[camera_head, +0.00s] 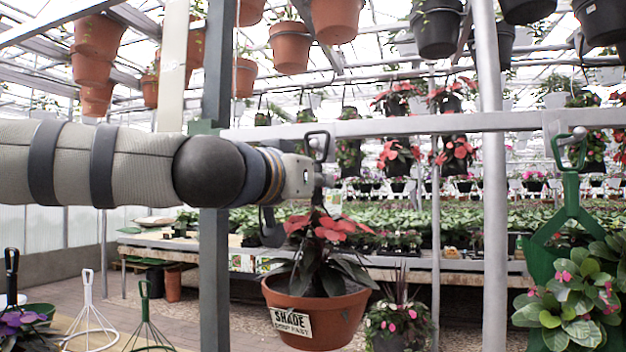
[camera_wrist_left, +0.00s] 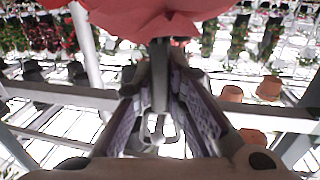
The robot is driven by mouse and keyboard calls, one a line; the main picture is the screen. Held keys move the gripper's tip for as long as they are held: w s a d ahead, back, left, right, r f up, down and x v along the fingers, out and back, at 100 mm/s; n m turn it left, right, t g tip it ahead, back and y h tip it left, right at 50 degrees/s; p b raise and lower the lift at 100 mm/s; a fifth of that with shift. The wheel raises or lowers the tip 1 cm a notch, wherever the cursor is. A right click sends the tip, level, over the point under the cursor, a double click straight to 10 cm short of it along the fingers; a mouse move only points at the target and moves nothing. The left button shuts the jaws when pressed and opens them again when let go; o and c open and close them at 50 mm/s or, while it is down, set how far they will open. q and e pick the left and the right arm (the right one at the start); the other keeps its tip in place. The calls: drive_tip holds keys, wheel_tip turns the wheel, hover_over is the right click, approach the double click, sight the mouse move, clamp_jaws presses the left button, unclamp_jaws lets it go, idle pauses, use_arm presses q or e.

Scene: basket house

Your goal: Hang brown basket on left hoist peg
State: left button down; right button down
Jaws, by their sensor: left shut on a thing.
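The brown basket (camera_head: 312,318) is a terracotta-brown pot with red-leaved plants and a white "SHADE" label. It hangs upright below my left gripper (camera_head: 322,182), which is shut on its dark hanger stem. In the left wrist view the dark stem (camera_wrist_left: 160,75) runs between the two fingers (camera_wrist_left: 160,100), with red leaves at the top. The left peg is not clearly visible, and I cannot tell whether the hook touches it. My right gripper is out of view.
A green hanger (camera_head: 571,190) with a pink-flowered plant hangs at the beam's right end. A dark upright post (camera_head: 215,265) stands behind my left arm. White (camera_head: 88,310) and green (camera_head: 146,318) hangers stand at lower left. Pots hang overhead; plant benches fill the background.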

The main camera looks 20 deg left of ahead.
use_arm(q)
drive_tip(key=shift+r, duration=0.25)
drive_tip(key=shift+w, duration=0.75)
drive_tip(key=shift+w, duration=0.1)
drive_tip(key=shift+f, duration=0.1)
drive_tip(key=shift+f, duration=0.6)
